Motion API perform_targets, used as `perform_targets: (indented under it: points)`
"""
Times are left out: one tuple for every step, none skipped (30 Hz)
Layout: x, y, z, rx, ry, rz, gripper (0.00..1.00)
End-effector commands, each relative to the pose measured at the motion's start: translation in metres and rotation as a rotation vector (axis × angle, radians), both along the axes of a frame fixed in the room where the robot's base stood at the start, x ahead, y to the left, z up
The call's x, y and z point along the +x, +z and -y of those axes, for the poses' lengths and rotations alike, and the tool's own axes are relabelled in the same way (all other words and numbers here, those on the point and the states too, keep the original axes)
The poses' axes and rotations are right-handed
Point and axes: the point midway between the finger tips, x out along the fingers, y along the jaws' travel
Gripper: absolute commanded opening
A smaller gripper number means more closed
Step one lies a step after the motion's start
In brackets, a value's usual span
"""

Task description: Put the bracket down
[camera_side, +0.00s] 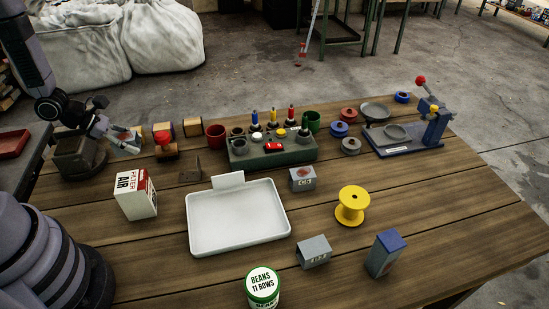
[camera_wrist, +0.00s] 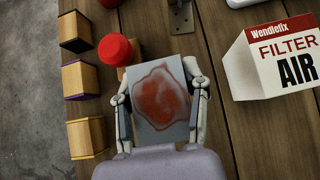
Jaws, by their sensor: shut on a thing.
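My gripper (camera_side: 128,143) is at the left of the table, low, near the wooden blocks. In the wrist view my gripper (camera_wrist: 160,102) is shut on a grey flat-faced piece (camera_wrist: 153,128) with a rust-red patch on its face. The fingers lie against its left and right sides. Its underside is hidden, and I cannot tell whether it touches the table. An angled metal bracket (camera_side: 190,174) stands apart on the table, right of my gripper; its holed plate shows at the top of the wrist view (camera_wrist: 181,17). It is not in my gripper.
A red-knobbed stamp (camera_wrist: 115,48) and banded wooden blocks (camera_wrist: 82,79) are close by. The filter box (camera_side: 136,195) stands in front of my gripper. A white tray (camera_side: 237,244), green rack (camera_side: 272,154), yellow spool (camera_side: 352,206) and grey blocks (camera_side: 302,179) fill the middle. Bare planks show at right.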

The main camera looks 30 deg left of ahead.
Motion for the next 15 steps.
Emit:
perform_targets:
  points:
    - [0.002,0.005,0.006,0.001,-0.015,0.0,0.05]
    - [0.004,0.007,0.01,0.0,-0.027,0.0,0.05]
    - [0.006,0.008,0.02,-0.001,-0.052,0.0,0.05]
    - [0.009,0.008,0.028,-0.002,-0.074,0.0,0.05]
    - [0.012,0.009,0.039,-0.002,-0.1,-0.001,0.05]
    - [0.016,0.008,0.055,-0.004,-0.142,-0.001,0.05]
    - [0.018,0.008,0.069,-0.004,-0.177,-0.002,0.05]
    - [0.02,0.007,0.084,-0.004,-0.214,-0.002,0.05]
    - [0.022,0.006,0.105,-0.005,-0.266,-0.001,0.05]
    - [0.023,0.006,0.121,-0.005,-0.307,-0.001,0.05]
    - [0.023,0.005,0.138,-0.005,-0.346,-0.001,0.05]
    - [0.022,0.004,0.159,-0.004,-0.398,-0.001,0.05]
    - [0.02,0.003,0.174,-0.005,-0.437,-0.001,0.05]
    - [0.018,0.003,0.19,-0.005,-0.474,-0.001,0.05]
    - [0.014,0.002,0.208,-0.004,-0.52,-0.002,0.05]
